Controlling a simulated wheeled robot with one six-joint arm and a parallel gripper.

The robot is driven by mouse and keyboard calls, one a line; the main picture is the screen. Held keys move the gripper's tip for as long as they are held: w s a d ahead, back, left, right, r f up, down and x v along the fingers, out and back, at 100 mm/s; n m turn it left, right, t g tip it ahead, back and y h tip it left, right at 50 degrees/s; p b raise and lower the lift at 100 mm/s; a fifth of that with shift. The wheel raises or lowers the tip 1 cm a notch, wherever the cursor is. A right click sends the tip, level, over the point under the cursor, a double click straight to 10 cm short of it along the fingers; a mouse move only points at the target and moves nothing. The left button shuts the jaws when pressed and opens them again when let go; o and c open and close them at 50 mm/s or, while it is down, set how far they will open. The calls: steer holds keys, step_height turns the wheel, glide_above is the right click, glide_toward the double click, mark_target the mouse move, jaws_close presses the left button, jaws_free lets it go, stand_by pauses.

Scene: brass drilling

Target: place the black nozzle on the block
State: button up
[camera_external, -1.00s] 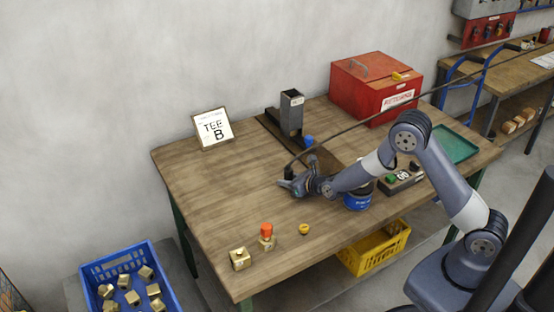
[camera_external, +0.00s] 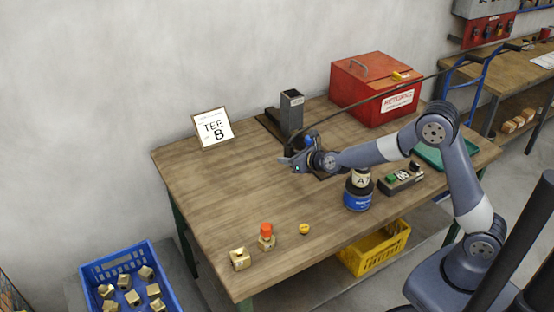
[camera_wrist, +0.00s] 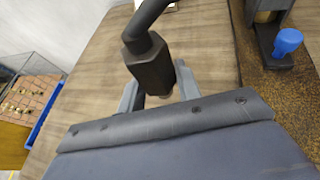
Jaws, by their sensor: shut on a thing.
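My gripper (camera_external: 286,162) is shut on the black nozzle (camera_wrist: 150,65) at the end of a dark hose and holds it above the table. In the wrist view, the nozzle stands between the two jaws. One plain brass block (camera_external: 240,260) sits near the table's front left corner. Another brass block (camera_external: 267,244) beside it bears an orange cap (camera_external: 266,229). My gripper is well behind and above both. A brass-coloured piece (camera_wrist: 264,15) shows partly in the fixture at the wrist view's top right, near a blue knob (camera_wrist: 287,42).
A grey column (camera_external: 291,112) stands on a dark plate behind my gripper. A red box (camera_external: 375,88), a sign (camera_external: 213,128), a blue-labelled bottle (camera_external: 357,197), a control box (camera_external: 402,178) and a yellow piece (camera_external: 304,229) are on the table. The left middle of the table is clear.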

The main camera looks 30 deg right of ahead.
steer(key=s+a+r+n+y+p, duration=0.1)
steer(key=s+a+r+p, duration=0.15)
steer(key=a, duration=0.45)
steer(key=s+a+r+p, duration=0.1)
steer(key=s+a, duration=0.2)
steer(key=a, duration=0.3)
steer(key=n+g+y+p, duration=0.1)
steer(key=n+y+p, duration=0.1)
steer(key=p, duration=0.3)
glide_above(240, 254)
step_height(240, 254, down, 4)
steer(key=shift+r, duration=0.1)
steer(key=shift+f+p, duration=0.5)
steer(key=shift+f, duration=1.85)
steer(key=shift+f+b, duration=0.25)
steer(key=shift+b, duration=0.1)
steer(key=o, duration=1)
steer(key=shift+o, duration=0.2)
steer(key=shift+r+p, duration=0.2)
steer(key=shift+p, duration=0.1)
